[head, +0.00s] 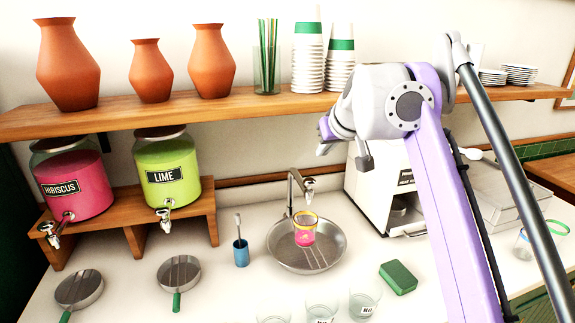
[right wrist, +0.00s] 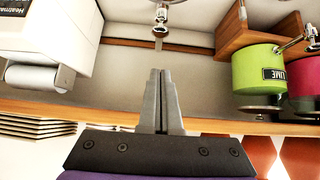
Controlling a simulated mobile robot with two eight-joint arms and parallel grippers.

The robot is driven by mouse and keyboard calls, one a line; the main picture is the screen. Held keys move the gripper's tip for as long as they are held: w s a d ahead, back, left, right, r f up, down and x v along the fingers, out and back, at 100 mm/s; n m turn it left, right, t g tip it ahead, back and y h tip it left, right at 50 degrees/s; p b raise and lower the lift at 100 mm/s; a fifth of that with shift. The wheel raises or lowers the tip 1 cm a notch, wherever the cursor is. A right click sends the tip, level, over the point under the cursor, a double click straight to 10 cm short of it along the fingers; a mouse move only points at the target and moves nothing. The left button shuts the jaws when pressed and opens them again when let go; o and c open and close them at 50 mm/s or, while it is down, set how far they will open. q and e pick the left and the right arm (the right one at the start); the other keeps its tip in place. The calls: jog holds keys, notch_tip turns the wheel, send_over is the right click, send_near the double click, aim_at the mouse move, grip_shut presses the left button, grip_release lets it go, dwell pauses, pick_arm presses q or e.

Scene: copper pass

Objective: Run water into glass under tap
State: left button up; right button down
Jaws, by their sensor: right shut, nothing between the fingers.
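The tap (head: 291,190) rises at the back of a round metal basin (head: 275,254). A glass (head: 305,236) with a yellow rim and pink contents stands upright in the basin, below the spout. I see no clear stream of water. The glass does not show there. My left gripper is not in view.
A wooden shelf (head: 180,116) with vases and cups runs above the counter. Hibiscus (head: 82,182) and lime (head: 170,169) dispensers stand left. A blue cup (head: 241,256) and green sponge (head: 397,277) flank the basin. A white machine (head: 372,195) stands right; several glasses line the front.

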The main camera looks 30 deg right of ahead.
jog(key=b, duration=0.1)
send_over(310, 182)
notch_tip(310, 182, down, 6)
jog(key=f, duration=0.1)
pick_arm(q)
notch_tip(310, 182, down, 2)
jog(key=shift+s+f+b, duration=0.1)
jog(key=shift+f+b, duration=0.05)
jog(key=shift+b, duration=0.35)
pick_arm(e)
jog(key=f, duration=0.3)
jog(key=shift+s+a+f, duration=0.1)
jog(key=shift+s+f, duration=0.05)
jog(key=shift+s, duration=0.25)
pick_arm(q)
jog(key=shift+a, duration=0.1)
pick_arm(e)
jog(key=shift+f, duration=0.9)
